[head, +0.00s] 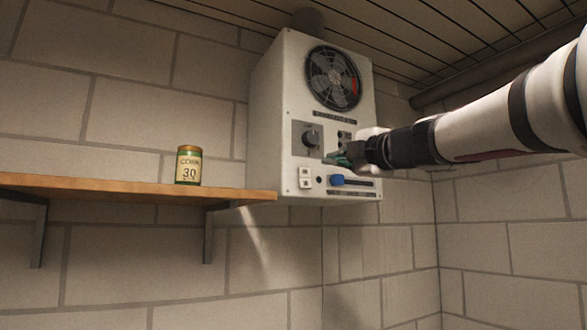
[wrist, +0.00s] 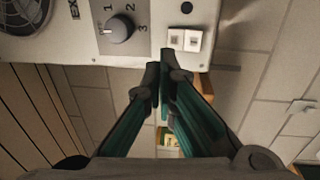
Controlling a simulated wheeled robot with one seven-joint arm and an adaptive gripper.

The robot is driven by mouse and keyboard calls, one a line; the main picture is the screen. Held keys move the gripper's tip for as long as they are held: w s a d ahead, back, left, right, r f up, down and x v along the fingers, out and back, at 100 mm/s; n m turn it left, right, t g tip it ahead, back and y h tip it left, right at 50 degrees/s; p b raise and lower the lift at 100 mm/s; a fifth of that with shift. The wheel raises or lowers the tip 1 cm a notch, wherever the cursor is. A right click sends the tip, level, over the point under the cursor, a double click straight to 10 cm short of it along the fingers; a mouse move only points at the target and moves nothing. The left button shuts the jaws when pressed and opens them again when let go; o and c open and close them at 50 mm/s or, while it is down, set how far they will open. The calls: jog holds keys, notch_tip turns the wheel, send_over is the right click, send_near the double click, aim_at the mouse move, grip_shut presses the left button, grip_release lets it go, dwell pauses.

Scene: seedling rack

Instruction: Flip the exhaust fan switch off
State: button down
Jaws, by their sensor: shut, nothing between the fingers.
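A white exhaust fan box (head: 271,125) hangs on the wall, with a round fan grille (head: 333,78). Its dark rotary knob (head: 310,138) also shows in the wrist view (wrist: 120,29), beside the figures 1, 2 and 3. My gripper (head: 330,158) is in front of the panel, right of the knob and above the rockers. In the wrist view its fingertips (wrist: 159,76) are together and empty, just short of the rockers. Contact is not visible.
A wooden shelf (head: 100,187) runs left of the box and carries a green labelled jar (head: 188,165). A pipe (head: 490,80) runs under the ceiling at right. The space below the box is clear.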

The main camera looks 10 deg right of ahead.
jog(key=shift+r+v, duration=0.2)
jog(key=shift+v, duration=0.7)
jog(key=shift+r+v, duration=0.15)
jog(key=shift+v, duration=0.7)
jog(key=shift+s, duration=0.1)
jog(key=s+d+f+m+g+h, duration=0.2)
jog(key=s+d+f+m+h, duration=0.25)
jog(key=f+m, duration=0.45)
jog(key=s+d+f+m+g+h, duration=0.1)
jog(key=s+d+f+m+h, duration=0.2)
jog(key=s+f+m+h, duration=0.4)
jog(key=s+a+f+m+g+y, duration=0.1)
jog(key=s+a+f+m+g, duration=0.1)
jog(key=s+f, duration=0.3)
jog(key=s+a+f+m+g+y, duration=0.1)
jog(key=s+a+f+g, duration=0.3)
jog(key=f, duration=0.9)
jog(key=s+a+f+m+g+y, duration=0.2)
jog(key=s+a+f+g+y, duration=0.1)
jog(key=s+f, duration=0.5)
jog(key=shift+a+f+m+g, duration=0.3)
jog(key=shift+f+g, duration=0.1)
jog(key=shift+f, duration=0.45)
